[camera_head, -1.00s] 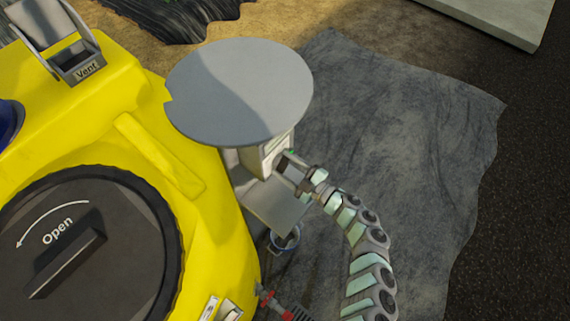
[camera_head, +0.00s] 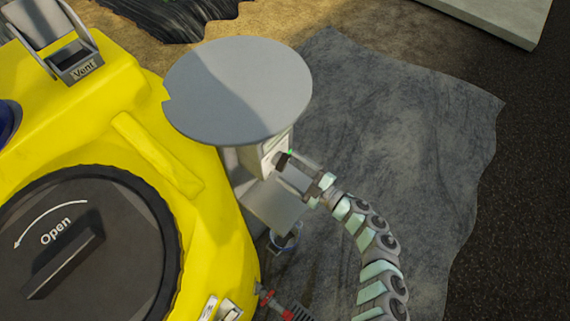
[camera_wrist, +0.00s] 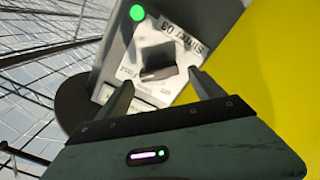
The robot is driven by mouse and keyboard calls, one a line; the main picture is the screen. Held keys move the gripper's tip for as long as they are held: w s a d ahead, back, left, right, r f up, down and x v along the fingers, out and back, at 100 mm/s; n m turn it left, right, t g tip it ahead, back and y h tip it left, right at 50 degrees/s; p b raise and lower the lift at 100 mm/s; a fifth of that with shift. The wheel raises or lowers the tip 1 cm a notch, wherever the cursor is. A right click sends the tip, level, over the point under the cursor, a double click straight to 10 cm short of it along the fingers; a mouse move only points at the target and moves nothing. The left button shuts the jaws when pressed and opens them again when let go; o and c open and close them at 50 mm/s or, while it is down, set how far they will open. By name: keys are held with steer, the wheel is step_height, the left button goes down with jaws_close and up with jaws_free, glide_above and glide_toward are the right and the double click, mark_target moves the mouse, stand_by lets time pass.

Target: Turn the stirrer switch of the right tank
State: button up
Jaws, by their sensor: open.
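The stirrer switch (camera_wrist: 157,73) is a dark knob on a pale panel, seen in the wrist view. The panel carries a label that seems to read "Stirrer 03" and a lit green lamp (camera_wrist: 137,13). My gripper (camera_wrist: 160,92) is open, its two fingers on either side of the switch with visible gaps. In the head view my gripper (camera_head: 288,168) is at the side of the grey switch box (camera_head: 270,152), under a round grey cover. The yellow tank (camera_head: 100,130) is on the left. The knob itself is mostly hidden in the head view.
The round grey cover (camera_head: 238,88) overhangs the box closely above my gripper. A black lid marked "Open" (camera_head: 85,255) and a vent (camera_head: 80,62) sit on the tank. A red fitting with a hose (camera_head: 270,298) is below. Grey sheeting (camera_head: 400,140) to the right is clear.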

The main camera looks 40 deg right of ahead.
steer(key=s, duration=0.7)
steer(key=shift+s+d+b, duration=0.35)
steer(key=shift+d, duration=0.05)
